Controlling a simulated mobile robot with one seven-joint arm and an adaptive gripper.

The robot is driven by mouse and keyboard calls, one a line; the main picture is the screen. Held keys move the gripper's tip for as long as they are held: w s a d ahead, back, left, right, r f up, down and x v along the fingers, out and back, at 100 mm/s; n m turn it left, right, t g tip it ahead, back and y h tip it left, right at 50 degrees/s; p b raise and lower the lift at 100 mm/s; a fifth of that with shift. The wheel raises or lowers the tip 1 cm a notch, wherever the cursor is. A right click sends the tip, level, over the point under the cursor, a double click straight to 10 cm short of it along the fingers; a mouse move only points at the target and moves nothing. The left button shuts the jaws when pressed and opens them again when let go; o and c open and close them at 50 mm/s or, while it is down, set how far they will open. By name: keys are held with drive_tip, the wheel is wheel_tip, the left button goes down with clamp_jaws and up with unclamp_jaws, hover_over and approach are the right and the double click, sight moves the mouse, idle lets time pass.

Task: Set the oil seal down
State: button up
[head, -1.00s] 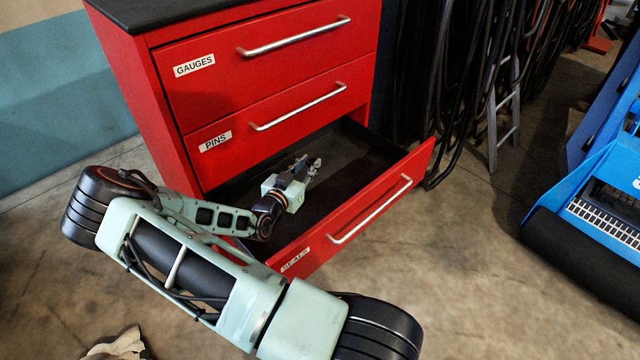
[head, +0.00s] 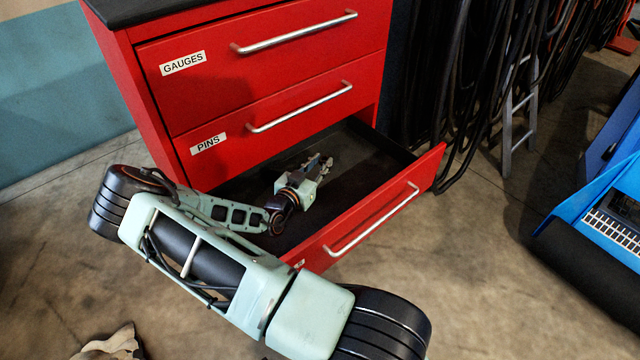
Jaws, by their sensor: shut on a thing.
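My gripper (head: 322,164) is inside the open bottom drawer (head: 366,190) of a red cabinet. Its jaws point toward the drawer's back right. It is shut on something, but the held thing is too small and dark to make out. I cannot pick out the oil seal, nor tell whether what I hold touches the drawer floor. My arm reaches in over the drawer's left side and hides that part.
The drawer floor right of my gripper looks bare. Hanging black hoses (head: 465,80), a ladder (head: 515,120) and a blue machine (head: 590,210) stand to the right. A pale crumpled thing (head: 112,345) lies on the floor.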

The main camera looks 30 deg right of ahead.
wheel_tip(320, 180, down, 6)
drive_tip(key=shift+b, duration=0.7)
drive_tip(key=shift+f+b, duration=0.35)
drive_tip(key=shift+b, duration=0.1)
drive_tip(key=shift+f+b, duration=0.25)
drive_tip(key=shift+b, duration=0.1)
drive_tip(key=o, duration=0.9)
drive_tip(key=shift+s+f, duration=0.1)
drive_tip(key=shift+s, duration=0.05)
drive_tip(key=shift+o, duration=0.2)
